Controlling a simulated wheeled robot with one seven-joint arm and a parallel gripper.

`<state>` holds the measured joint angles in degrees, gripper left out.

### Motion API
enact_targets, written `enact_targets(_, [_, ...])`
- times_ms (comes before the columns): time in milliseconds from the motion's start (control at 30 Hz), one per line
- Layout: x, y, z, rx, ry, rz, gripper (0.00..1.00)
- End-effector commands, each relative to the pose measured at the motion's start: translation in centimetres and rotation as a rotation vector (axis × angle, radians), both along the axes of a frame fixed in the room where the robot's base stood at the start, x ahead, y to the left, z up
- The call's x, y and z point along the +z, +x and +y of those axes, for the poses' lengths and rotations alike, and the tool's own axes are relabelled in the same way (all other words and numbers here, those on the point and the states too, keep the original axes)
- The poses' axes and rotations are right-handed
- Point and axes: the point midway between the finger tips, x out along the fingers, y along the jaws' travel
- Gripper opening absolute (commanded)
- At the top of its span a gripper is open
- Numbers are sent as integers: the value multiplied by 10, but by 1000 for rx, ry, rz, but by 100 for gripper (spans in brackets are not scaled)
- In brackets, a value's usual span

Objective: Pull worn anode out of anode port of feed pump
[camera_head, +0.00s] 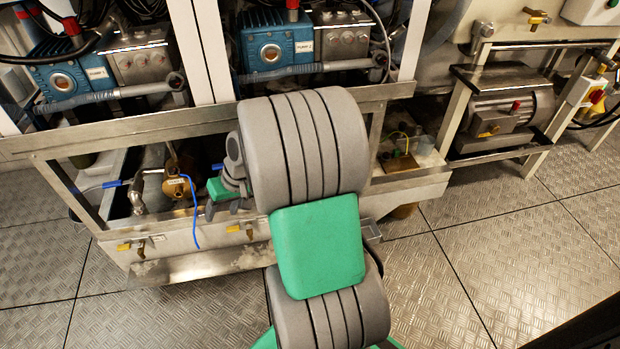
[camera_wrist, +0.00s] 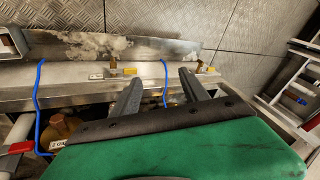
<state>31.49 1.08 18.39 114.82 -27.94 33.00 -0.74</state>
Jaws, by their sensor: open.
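My gripper (camera_wrist: 160,78) is open, its two grey fingers apart with nothing between the tips. In the head view my gripper (camera_head: 220,208) is partly hidden behind my arm, over the open lower bay. A brass pump body (camera_head: 178,187) with a small tag and a blue cable (camera_head: 195,225) sits in this bay, left of my gripper. In the wrist view a tagged brass part (camera_wrist: 60,130) shows at lower left, partly covered by my gripper body. Another brass bit shows low between the fingers. I cannot make out the worn anode or the anode port.
A steel frame rail (camera_head: 200,122) runs above the bay. Blue pumps labelled PUMP 1 (camera_head: 62,82) and PUMP 2 (camera_head: 270,52) stand above it. A steel lip (camera_wrist: 110,46) edges the bay. A motor on a rack (camera_head: 510,105) stands at right. The plated floor (camera_head: 485,240) is clear.

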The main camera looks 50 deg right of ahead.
Motion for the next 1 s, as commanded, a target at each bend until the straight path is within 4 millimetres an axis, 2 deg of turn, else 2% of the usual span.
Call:
enact_targets(33, [-12, 11, -40, -84, 78, -32, 53])
enact_targets(67, [-21, 18, -62, -129, 124, -69, 53])
enact_targets(100, [-34, 23, -92, -196, 184, -124, 53])
enact_targets(167, [-51, 22, -137, -301, 271, -218, 53])
enact_targets(200, [-62, 18, -166, -375, 324, -285, 53])
enact_targets(300, [-82, -5, -223, -543, 425, -447, 53])
enact_targets(400, [-94, -28, -257, -662, 484, -569, 53])
enact_targets(500, [-99, -40, -272, -718, 509, -633, 53])
enact_targets(567, [-102, -39, -274, -727, 514, -643, 53])
enact_targets(900, [-125, 15, -267, -722, 512, -643, 53])
enact_targets(1000, [-128, 25, -266, -724, 512, -642, 53])
